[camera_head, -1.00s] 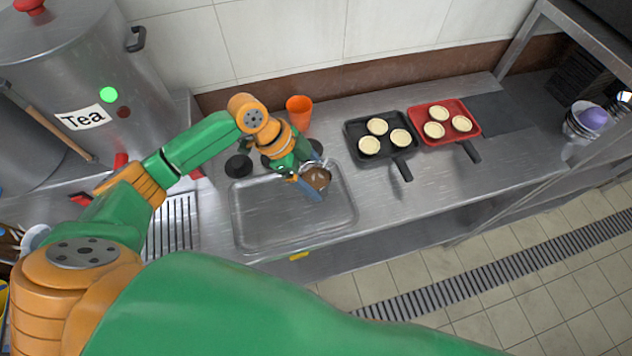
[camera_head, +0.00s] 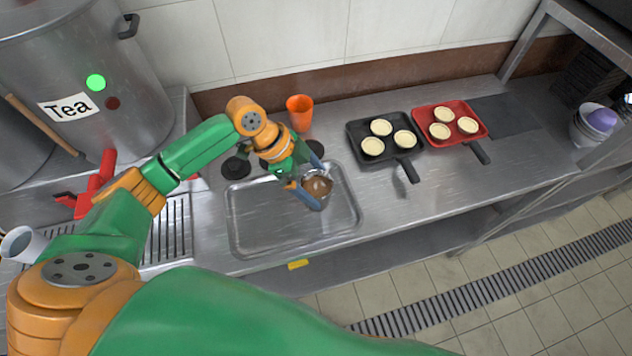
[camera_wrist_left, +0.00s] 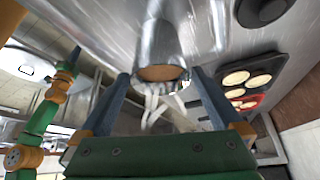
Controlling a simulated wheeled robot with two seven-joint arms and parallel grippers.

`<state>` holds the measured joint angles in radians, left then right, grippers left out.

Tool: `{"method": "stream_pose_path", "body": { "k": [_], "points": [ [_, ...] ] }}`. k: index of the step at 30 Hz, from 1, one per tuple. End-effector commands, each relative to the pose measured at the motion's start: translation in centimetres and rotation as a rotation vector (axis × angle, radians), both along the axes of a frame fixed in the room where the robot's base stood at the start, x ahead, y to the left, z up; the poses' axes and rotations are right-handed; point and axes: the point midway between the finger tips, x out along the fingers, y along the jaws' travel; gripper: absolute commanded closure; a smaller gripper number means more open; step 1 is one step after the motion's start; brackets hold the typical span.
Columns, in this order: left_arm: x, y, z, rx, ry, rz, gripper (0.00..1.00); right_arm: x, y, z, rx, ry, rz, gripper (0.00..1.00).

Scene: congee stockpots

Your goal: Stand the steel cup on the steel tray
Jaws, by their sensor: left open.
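The steel cup (camera_head: 318,188), with brown contents, stands upright at the upper right part of the steel tray (camera_head: 258,238). My left gripper (camera_head: 317,174) is open at the cup, with one blue finger on each side of its upper part. In the left wrist view, the cup (camera_wrist_left: 160,50) shows ahead of and between the spread fingertips (camera_wrist_left: 160,76), with visible gaps on both sides. Part of the cup is hidden behind a finger in the head view. A green and orange arm with a small gripper (camera_wrist_left: 73,58) shows at the left of the wrist view; its jaws are too small to read.
An orange cup (camera_head: 300,113) stands behind the tray. A black pan (camera_head: 358,131) and a red pan (camera_head: 428,110) with pale rounds lie to the right. A large tea pot (camera_head: 130,85) stands at left. Counter between tray and pans is clear.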

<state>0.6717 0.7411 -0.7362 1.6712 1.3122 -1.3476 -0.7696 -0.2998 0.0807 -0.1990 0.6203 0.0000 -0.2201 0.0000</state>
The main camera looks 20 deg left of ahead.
Motion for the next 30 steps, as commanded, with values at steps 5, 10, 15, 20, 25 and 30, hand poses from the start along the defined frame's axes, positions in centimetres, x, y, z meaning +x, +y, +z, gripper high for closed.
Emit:
{"method": "stream_pose_path", "body": {
  "k": [5, 10, 15, 20, 25, 30],
  "points": [
    [-0.4, 2.5, 4.1, 0.005, -0.008, 0.001, 0.00, 0.0, 0.0, -0.8, 0.000, 0.000, 0.000, 1.00],
    [-0.9, 4.5, 7.7, 0.003, -0.004, 0.003, 0.00, 0.0, 0.0, -1.2, 0.000, 0.000, 0.001, 1.00],
    [-1.2, 5.3, 9.4, 0.001, -0.001, 0.001, 0.00, 0.0, 0.0, -1.3, 0.001, 0.000, 0.001, 1.00],
    [-1.3, 5.3, 9.5, 0.001, 0.001, 0.000, 0.00, 0.0, 0.0, -1.2, 0.001, 0.000, 0.001, 1.00],
    [-1.3, 5.3, 9.5, 0.001, 0.001, 0.000, 0.00, 0.0, 0.1, -1.2, 0.001, 0.000, 0.001, 1.00],
    [-1.3, 5.3, 9.5, 0.001, 0.000, 0.000, 0.00, 0.0, 0.1, -1.2, 0.001, 0.000, 0.001, 1.00]
  ]
}}
